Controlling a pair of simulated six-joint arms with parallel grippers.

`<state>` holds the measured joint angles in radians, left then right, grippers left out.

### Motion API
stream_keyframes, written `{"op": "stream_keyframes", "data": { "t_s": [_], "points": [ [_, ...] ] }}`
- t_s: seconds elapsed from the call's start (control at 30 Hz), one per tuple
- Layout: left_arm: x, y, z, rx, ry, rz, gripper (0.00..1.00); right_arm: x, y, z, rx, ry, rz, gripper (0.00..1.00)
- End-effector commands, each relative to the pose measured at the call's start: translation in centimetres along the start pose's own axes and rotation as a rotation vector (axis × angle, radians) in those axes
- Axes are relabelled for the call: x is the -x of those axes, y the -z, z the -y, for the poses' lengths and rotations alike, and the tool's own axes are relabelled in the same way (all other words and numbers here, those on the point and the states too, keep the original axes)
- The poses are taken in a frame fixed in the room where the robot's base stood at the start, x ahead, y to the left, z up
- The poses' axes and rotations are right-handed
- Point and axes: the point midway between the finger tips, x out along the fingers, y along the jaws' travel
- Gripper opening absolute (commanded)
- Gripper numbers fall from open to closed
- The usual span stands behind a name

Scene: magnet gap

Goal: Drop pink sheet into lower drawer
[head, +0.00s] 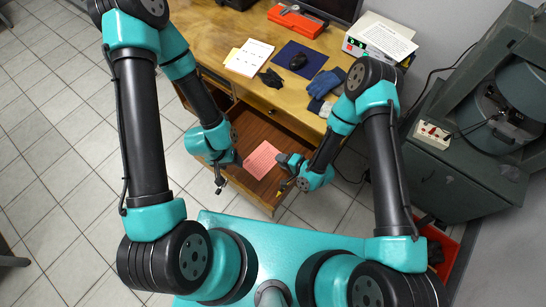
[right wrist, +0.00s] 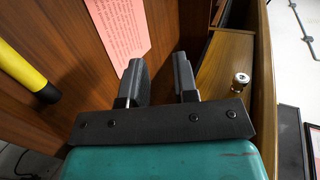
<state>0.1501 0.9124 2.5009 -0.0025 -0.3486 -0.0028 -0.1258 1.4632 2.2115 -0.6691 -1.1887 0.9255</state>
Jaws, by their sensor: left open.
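The pink sheet (head: 262,160), printed with lines of text, lies flat on the brown wooden floor of the pulled-out lower drawer (head: 252,191). It also shows beyond the fingers in the right wrist view (right wrist: 122,28). My right gripper (head: 284,164) is inside the drawer area, just right of the sheet. In the right wrist view its two fingers (right wrist: 159,75) are apart with nothing between them. My left gripper (head: 222,178) is open and empty near the drawer's left side, left of the sheet.
A yellow and black handled object (right wrist: 28,75) lies in the drawer near my right gripper. The closed upper drawer has a round knob (head: 271,111). The desktop above holds papers (head: 249,58), a mouse on a dark pad (head: 297,62) and blue gloves (head: 325,84). A grey cabinet stands right.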

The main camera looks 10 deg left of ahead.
Motion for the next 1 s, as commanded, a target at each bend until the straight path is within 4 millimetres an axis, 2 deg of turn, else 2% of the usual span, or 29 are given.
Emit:
{"op": "stream_keyframes", "data": {
  "t_s": [0.1,0.23,0.87,1.0],
  "points": [
    [0.0,0.0,0.0,0.000,0.000,0.000,0.59,1.3,0.0,0.0,-0.002,0.000,-0.001,0.27],
    [0.0,0.0,0.0,0.000,0.000,0.000,0.59,1.9,0.0,0.0,0.000,0.000,0.000,0.27],
    [0.0,0.0,0.0,0.000,0.000,0.000,0.59,1.9,0.0,0.0,0.000,0.000,0.000,0.27],
    [0.0,0.0,0.0,0.000,0.000,0.000,0.59,1.7,0.3,0.6,0.012,0.003,0.007,0.27]
  ]
}}
